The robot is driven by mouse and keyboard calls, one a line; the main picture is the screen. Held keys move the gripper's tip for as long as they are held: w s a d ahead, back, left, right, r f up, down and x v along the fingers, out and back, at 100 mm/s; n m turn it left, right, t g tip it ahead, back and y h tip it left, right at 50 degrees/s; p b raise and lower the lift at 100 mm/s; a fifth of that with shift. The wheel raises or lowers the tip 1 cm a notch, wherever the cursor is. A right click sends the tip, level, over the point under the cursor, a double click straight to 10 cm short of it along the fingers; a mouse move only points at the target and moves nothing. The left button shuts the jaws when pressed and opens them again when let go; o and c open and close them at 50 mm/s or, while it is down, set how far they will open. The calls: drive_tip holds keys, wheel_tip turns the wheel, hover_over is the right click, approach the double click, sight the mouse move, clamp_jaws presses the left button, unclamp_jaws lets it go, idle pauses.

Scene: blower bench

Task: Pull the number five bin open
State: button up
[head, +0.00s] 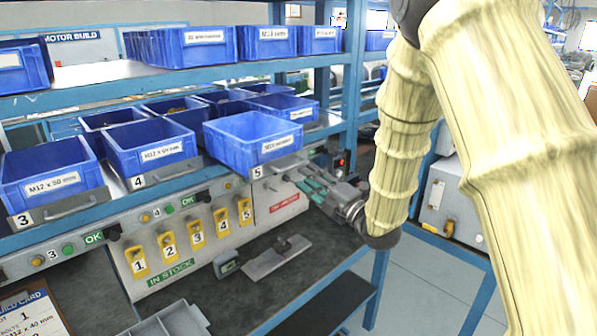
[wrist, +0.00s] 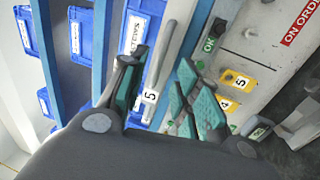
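The number five bin (head: 240,133) is an empty blue bin on a grey tray marked 5, on the middle shelf. It appears to sit further forward than the bin marked 4. Its grey bar handle (wrist: 172,55) runs along the tray front in the wrist view, near a 5 tag (wrist: 150,96). My gripper (head: 308,187) is at the right of the tray front, with teal finger pads. In the wrist view my gripper (wrist: 162,88) has its fingers spread, and the handle shows between them. Whether the fingers reach around the bar or touch it is unclear.
Bins marked 3 (head: 48,172) and 4 (head: 150,146) stand to the left. Below is a panel with yellow numbered tags (head: 195,233) and OK buttons. A grey plate with a block (head: 277,258) lies on the dark bench. A blue post (head: 352,75) rises behind my gripper.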

drive_tip(key=shift+v, duration=2.75)
drive_tip(key=s+d+f+m+g+h, duration=0.25)
drive_tip(key=s+f+m, duration=0.2)
drive_tip(key=f, duration=0.75)
drive_tip(key=s+d+f+m+g+h, duration=0.1)
drive_tip(key=s+f+m+h, duration=0.35)
drive_tip(key=f, duration=0.65)
drive_tip(key=s+d+f+m+g+h, duration=0.25)
drive_tip(key=f+m, duration=0.35)
drive_tip(key=f, duration=0.6)
drive_tip(key=s+d+f+m+g+h, duration=0.1)
drive_tip(key=s+f+m+g, duration=0.2)
drive_tip(key=s, duration=0.8)
drive_tip(key=s+d+f+m+g+h, duration=0.1)
drive_tip(key=s+f+m+g, duration=0.2)
drive_tip(key=s+f, duration=0.5)
drive_tip(key=s+d+f+m+g+h, duration=0.1)
drive_tip(key=s+f+m+g, duration=0.3)
drive_tip(key=s, duration=1)
drive_tip(key=shift+s+f+m, duration=0.3)
drive_tip(key=shift+f+m, duration=0.2)
drive_tip(key=shift+f, duration=0.45)
drive_tip(key=shift+d, duration=0.1)
